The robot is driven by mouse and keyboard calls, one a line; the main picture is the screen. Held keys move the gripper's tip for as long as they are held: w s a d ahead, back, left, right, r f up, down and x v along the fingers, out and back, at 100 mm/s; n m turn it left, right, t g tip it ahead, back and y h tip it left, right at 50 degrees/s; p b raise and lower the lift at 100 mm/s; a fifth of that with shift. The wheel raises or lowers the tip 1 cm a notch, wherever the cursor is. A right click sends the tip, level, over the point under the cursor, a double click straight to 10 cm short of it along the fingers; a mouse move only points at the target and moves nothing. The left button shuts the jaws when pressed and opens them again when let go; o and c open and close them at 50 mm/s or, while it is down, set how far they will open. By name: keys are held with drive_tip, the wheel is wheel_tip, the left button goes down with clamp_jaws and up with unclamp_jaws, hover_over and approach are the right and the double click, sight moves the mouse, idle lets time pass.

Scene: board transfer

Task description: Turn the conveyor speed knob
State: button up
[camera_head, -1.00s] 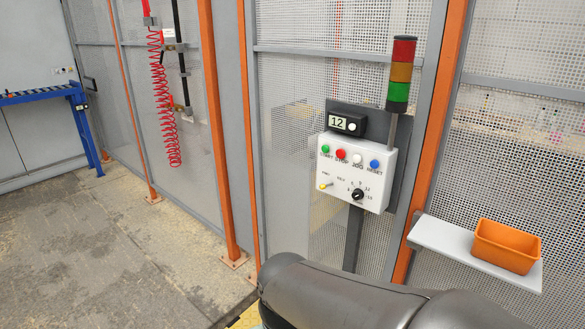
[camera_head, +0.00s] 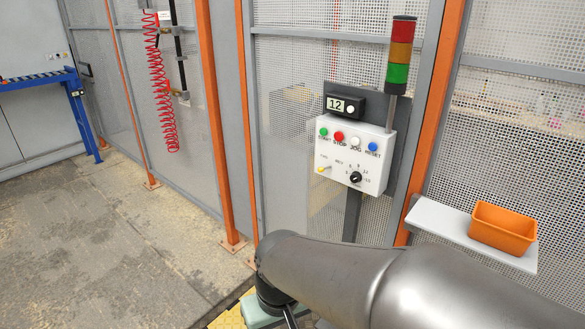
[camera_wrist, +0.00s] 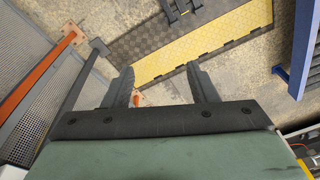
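The conveyor speed knob (camera_head: 355,177) is a black dial with a number scale, low on the right of a white control panel (camera_head: 345,187) in the head view. A display (camera_head: 335,104) above the panel reads 12. My arm reaches across the bottom of the head view, below the panel and apart from it. My gripper (camera_wrist: 158,80) shows in the wrist view with its two dark fingers wide apart and nothing between them. It points down toward the floor. The knob is not in the wrist view.
A green, amber and red signal tower (camera_head: 400,52) rises behind the panel. A white shelf (camera_head: 440,217) with an orange bin (camera_head: 503,229) is at the right. A red coiled hose (camera_head: 165,100) hangs at the left. A yellow-edged mat (camera_wrist: 200,38) lies on the floor.

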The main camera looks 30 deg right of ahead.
drive_tip(key=w+d+f+m+t+b, duration=0.1)
drive_tip(key=w+f+m+t+b, duration=0.15)
drive_tip(key=w, duration=0.65)
drive_tip(key=w+d+f+m+t+b, duration=0.1)
drive_tip(key=w+d+f+t, duration=0.15)
drive_tip(key=w, duration=0.65)
drive_tip(key=m+t+h+b, duration=0.3)
drive_tip(key=m+h+b, duration=0.6)
drive_tip(key=h, duration=1.2)
approach(353, 181)
drive_tip(key=shift+m, duration=0.25)
drive_tip(key=p+x, duration=0.3)
drive_tip(key=x, duration=0.5)
drive_tip(key=shift+w+d+r, duration=0.1)
drive_tip(key=shift+d+r, duration=0.05)
drive_tip(key=shift+d, duration=0.1)
drive_tip(key=shift+c, duration=0.2)
drive_tip(key=c, duration=0.9)
